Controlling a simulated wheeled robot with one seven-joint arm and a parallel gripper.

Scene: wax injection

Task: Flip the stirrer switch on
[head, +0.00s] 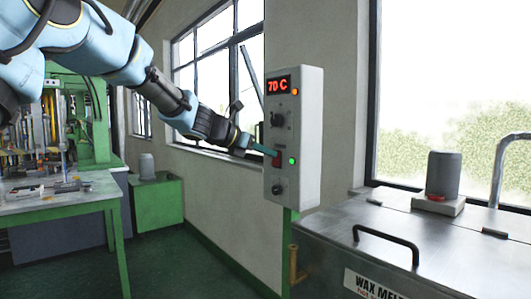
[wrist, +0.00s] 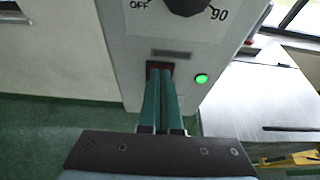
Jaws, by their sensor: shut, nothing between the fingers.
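The fingers (wrist: 161,80) show in the wrist view too. The switch's position is hidden.
Dials sit above (head: 278,120) and below (head: 278,188) the switch. An orange lamp (head: 295,91) is lit near the display. The steel wax melter (head: 335,235) stands at the right with a black handle (head: 385,240). A cluttered bench (head: 60,203) is at the left.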

